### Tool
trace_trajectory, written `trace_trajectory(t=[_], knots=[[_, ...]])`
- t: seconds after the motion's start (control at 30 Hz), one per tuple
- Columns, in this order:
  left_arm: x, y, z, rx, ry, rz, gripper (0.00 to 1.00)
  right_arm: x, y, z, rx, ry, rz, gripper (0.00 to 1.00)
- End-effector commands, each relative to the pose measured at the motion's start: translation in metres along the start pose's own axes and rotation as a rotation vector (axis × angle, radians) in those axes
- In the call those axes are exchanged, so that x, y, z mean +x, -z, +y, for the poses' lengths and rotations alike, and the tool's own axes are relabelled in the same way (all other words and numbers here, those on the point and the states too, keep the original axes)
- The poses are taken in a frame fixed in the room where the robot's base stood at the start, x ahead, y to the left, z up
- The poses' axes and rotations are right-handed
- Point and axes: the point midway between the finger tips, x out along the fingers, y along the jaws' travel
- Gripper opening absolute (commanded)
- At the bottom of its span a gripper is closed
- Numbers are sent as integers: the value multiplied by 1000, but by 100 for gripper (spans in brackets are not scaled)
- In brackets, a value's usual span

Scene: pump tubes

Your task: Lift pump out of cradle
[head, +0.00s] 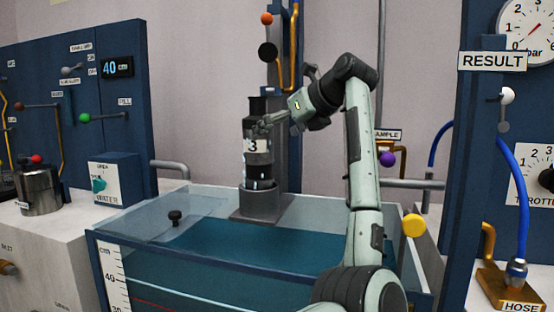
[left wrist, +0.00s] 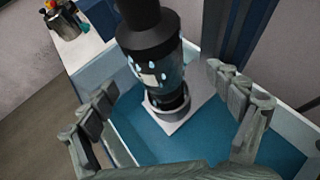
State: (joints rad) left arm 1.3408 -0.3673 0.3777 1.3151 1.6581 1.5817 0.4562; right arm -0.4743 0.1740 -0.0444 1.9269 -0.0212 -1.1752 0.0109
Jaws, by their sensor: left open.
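The pump (head: 257,147) is a dark upright cylinder with a white "3" label, standing in a grey cradle (head: 263,207) at the back of the water tank. Its lower end sits inside the cradle's ring. My left gripper (head: 266,122) is at the pump's upper part, coming from the right. In the left wrist view the pump (left wrist: 155,62) shows droplets on its body and stands beyond the open left fingers (left wrist: 165,88), which are spread to either side. I cannot tell whether a finger touches it. The cradle (left wrist: 194,102) shows below. My right gripper is not in view.
The glass tank (head: 175,248) holds blue water and has a clear lid (head: 160,213) with a black knob at left. A blue post (head: 290,165) rises behind the pump. A blue panel (head: 125,145) with levers stands left, and the RESULT post (head: 483,170) right.

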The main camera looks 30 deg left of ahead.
Motion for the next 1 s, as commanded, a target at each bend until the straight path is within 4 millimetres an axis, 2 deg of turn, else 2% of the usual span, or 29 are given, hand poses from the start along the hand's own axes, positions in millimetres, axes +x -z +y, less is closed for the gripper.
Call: trace_trajectory(t=[0.17, 0.4, 0.7, 0.97, 1.0], knots=[[7, 0, 0, -1, -1, 2, 90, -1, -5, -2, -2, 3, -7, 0], [35, 0, 3, 0, -2, 1, 90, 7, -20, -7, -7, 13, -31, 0], [74, 2, 7, 0, -1, 0, 90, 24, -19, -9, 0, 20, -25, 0], [78, 3, 6, -1, 1, 0, 90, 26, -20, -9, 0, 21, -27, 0], [78, 3, 6, -1, 1, 0, 88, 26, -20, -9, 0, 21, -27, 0]])
